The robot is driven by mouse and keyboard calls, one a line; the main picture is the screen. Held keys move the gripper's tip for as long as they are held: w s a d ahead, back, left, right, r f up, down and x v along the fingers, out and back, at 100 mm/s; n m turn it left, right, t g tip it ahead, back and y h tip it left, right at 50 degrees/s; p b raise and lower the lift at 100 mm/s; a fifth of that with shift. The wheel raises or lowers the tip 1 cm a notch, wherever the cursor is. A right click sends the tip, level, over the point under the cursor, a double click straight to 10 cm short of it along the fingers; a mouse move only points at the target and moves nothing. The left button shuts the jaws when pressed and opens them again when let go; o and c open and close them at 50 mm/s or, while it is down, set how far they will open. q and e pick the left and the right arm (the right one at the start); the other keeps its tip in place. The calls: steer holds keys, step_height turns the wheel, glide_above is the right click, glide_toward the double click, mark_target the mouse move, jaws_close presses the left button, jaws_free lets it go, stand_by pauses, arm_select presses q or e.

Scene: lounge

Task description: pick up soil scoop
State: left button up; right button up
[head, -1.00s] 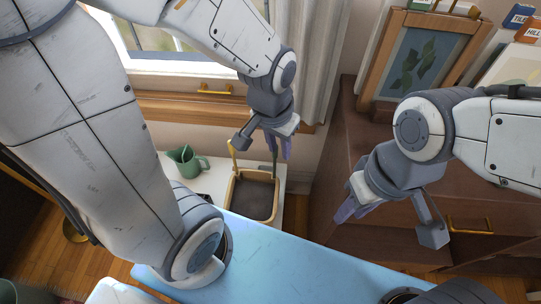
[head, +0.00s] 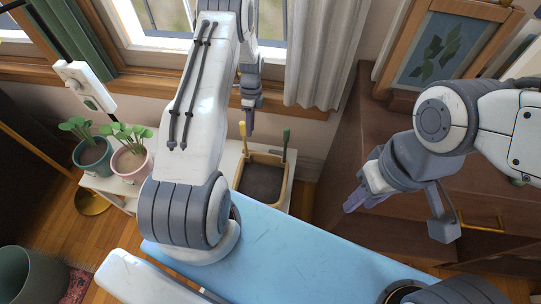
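A wooden tray of dark soil (head: 235,183) stands on the white shelf by the wall. Two upright handles rise from it, a yellow one (head: 243,135) at the back left and a green one (head: 286,138) at the back right. Their lower ends are too small to make out, so I cannot tell which is the soil scoop. My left gripper (head: 250,122) points down behind and above the tray, close to the yellow handle in the picture. It is seen edge-on, its opening unclear, with no object visible in it. My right gripper (head: 359,198) hangs right of the tray, apart from it.
Two potted plants (head: 93,152) (head: 131,160) stand on the shelf's left part. A blue surface (head: 300,240) lies in front of the tray. A brown cabinet (head: 345,150) stands at the right, a bin (head: 28,275) at lower left. A curtain and window are behind.

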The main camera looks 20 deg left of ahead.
arm_select(q)
steer(key=b+x, duration=0.1)
steer(key=x, duration=0.9)
steer(key=shift+f, duration=0.15)
jaws_close()
